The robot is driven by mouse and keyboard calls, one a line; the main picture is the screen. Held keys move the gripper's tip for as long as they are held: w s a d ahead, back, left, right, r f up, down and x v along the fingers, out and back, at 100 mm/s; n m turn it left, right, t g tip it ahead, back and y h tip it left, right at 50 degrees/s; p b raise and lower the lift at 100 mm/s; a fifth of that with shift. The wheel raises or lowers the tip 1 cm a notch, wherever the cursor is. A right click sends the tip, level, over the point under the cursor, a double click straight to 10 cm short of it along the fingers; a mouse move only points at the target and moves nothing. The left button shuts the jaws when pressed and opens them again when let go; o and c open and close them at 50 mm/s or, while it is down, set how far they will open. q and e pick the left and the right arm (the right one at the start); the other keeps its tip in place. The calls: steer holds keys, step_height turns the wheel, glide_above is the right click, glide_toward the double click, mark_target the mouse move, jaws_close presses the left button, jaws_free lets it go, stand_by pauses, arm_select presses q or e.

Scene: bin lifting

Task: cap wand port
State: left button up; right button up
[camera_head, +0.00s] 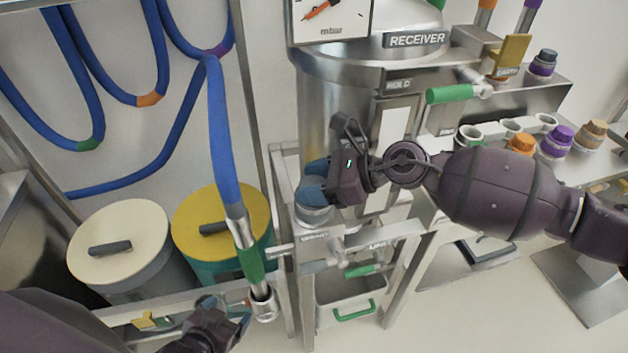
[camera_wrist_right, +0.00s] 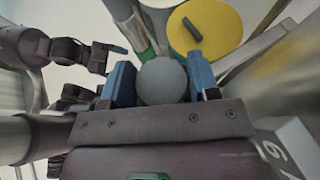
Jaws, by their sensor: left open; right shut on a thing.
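My right gripper (camera_head: 314,186) is shut on a round grey cap (camera_wrist_right: 162,80), seen between its blue fingers in the right wrist view. In the head view the gripper hides most of the cap. The fingers are right over a short silver port (camera_head: 314,216) on the receiver's frame; I cannot tell whether the cap is seated. The wand (camera_head: 245,235), on a blue hose with a green band, stands left of the port, its lower end in a silver holder (camera_head: 264,306). My left gripper (camera_head: 238,309) is open and empty, just left of that holder.
The steel receiver tank (camera_head: 335,100) stands behind the port. A cream-lidded bin (camera_head: 120,235) and a yellow-lidded bin (camera_head: 235,205) stand at left. Orange (camera_head: 520,144), purple (camera_head: 556,141) and tan (camera_head: 591,134) caps sit on the right shelf. A green-handled valve (camera_head: 452,94) juts from the tank.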

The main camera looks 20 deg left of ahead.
steer(key=o, duration=1.5)
steer(key=shift+f, duration=0.1)
steer(key=shift+c, duration=0.2)
steer(key=v, duration=1)
steer(key=shift+d, duration=0.35)
